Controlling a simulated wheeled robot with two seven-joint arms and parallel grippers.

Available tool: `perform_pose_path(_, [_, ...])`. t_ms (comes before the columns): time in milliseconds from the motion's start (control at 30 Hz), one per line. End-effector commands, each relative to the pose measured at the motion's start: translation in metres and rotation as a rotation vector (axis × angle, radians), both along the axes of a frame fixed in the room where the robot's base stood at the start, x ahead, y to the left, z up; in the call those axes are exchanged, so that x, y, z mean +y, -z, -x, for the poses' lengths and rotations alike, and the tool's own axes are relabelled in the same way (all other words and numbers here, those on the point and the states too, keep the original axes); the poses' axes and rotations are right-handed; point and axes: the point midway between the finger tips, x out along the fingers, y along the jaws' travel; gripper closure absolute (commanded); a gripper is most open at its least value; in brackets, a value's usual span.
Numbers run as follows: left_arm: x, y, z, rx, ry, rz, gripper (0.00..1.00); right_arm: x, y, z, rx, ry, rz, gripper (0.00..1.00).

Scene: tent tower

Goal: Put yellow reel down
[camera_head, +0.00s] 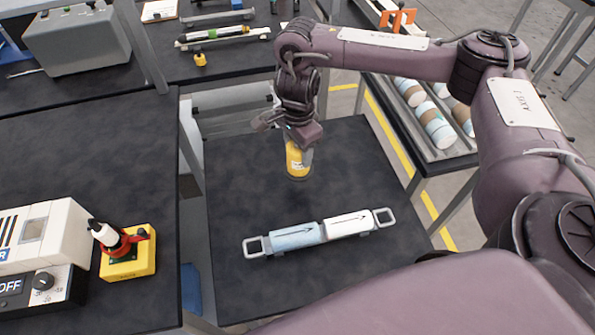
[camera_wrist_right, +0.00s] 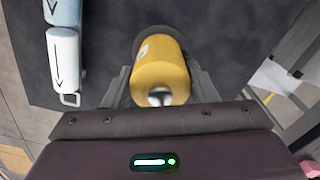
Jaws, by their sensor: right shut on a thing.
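The yellow reel (camera_head: 299,160) is upright over the dark middle table (camera_head: 240,180) in the head view. My right gripper (camera_head: 297,146) is shut on it from above. In the right wrist view the yellow reel (camera_wrist_right: 160,72) sits between the two fingers of the right gripper (camera_wrist_right: 162,88). I cannot tell whether its base touches the table or hangs slightly above it. My left gripper is not in view.
A rack (camera_head: 258,246) with a blue and a white roll lies on the same table, in front of the reel. A tray of rolls (camera_head: 447,158) stands at right. A yellow box with a red switch (camera_head: 128,262) is at left. Bare tabletop surrounds the reel.

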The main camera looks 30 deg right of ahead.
Motion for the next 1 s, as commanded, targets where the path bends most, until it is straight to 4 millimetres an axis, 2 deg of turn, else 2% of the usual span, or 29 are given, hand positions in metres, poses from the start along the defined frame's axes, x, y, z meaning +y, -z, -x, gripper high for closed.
perform_pose_path(33, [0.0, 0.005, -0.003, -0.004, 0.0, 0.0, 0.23, 0.001, 0.015, 0.001, 0.003, 0.001, -0.003, 0.86])
perform_pose_path(100, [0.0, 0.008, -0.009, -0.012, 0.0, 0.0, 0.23, 0.001, 0.028, 0.001, 0.003, 0.0, -0.003, 0.86])
perform_pose_path(300, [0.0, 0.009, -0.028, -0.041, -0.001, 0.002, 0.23, 0.001, 0.044, -0.001, -0.002, -0.001, -0.001, 0.86])
perform_pose_path(567, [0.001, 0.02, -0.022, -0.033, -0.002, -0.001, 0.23, 0.001, 0.078, 0.0, 0.0, 0.0, -0.002, 0.86])
perform_pose_path(1000, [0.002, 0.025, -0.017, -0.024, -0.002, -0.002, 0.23, 0.0, 0.085, -0.001, -0.002, -0.001, 0.0, 0.86])
